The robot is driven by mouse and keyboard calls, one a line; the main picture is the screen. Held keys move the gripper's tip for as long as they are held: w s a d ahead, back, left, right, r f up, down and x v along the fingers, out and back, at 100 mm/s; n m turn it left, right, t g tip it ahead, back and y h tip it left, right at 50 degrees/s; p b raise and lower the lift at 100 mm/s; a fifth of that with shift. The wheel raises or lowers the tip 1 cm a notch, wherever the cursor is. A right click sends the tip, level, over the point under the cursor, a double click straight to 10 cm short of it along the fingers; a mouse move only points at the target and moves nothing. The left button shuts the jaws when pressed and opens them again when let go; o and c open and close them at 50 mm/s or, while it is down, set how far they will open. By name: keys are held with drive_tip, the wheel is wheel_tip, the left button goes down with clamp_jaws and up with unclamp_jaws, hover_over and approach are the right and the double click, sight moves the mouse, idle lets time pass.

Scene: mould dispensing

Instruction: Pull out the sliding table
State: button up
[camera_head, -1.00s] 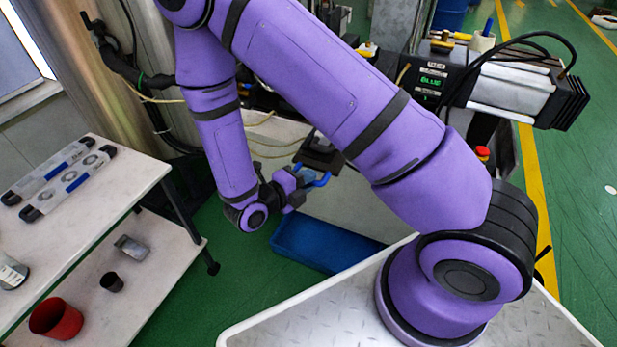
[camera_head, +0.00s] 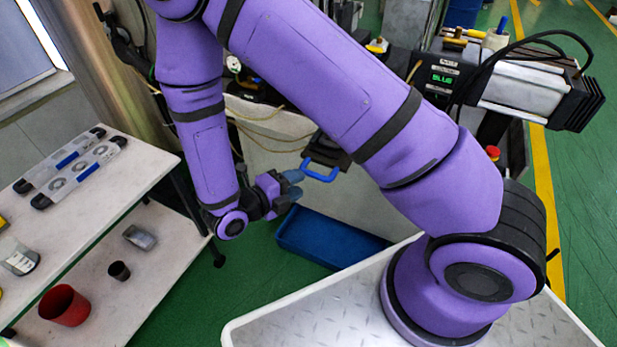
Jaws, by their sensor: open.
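The sliding table shows as a dark plate (camera_head: 329,148) with a blue handle (camera_head: 321,175) at its front, at the machine in the middle of the view. My purple arm hides part of the plate. My gripper (camera_head: 292,184) is open and empty, just left of the blue handle and apart from it. The fingers point right, toward the handle.
A blue bin (camera_head: 330,240) lies on the green floor below the handle. A two-level white shelf (camera_head: 120,215) on the left bears tools, a red cup (camera_head: 64,306) and a small dark cup (camera_head: 119,271). A machine with a green display (camera_head: 443,78) stands at the upper right.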

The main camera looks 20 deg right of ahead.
drive_tip(key=shift+v, duration=2.1)
drive_tip(key=s+d+r+m+g+y, duration=0.1)
drive_tip(key=d+r+m+g+y, duration=0.3)
drive_tip(key=r+m, duration=0.6)
drive_tip(key=s+d+r+m+g+y, duration=0.1)
drive_tip(key=d+r+m+g+y, duration=0.15)
drive_tip(key=d+r+m, duration=0.55)
drive_tip(key=s+d+r+m+t+y, duration=0.1)
drive_tip(key=s+r+m+t+y, duration=0.3)
drive_tip(key=r+m, duration=0.5)
drive_tip(key=s+d+r+m+t+y, duration=0.2)
drive_tip(key=s+r+m+t+y, duration=0.2)
drive_tip(key=m, duration=0.9)
drive_tip(key=shift+s+d+r+y, duration=0.35)
drive_tip(key=shift+s+r, duration=1.35)
drive_tip(key=shift+r, duration=0.7)
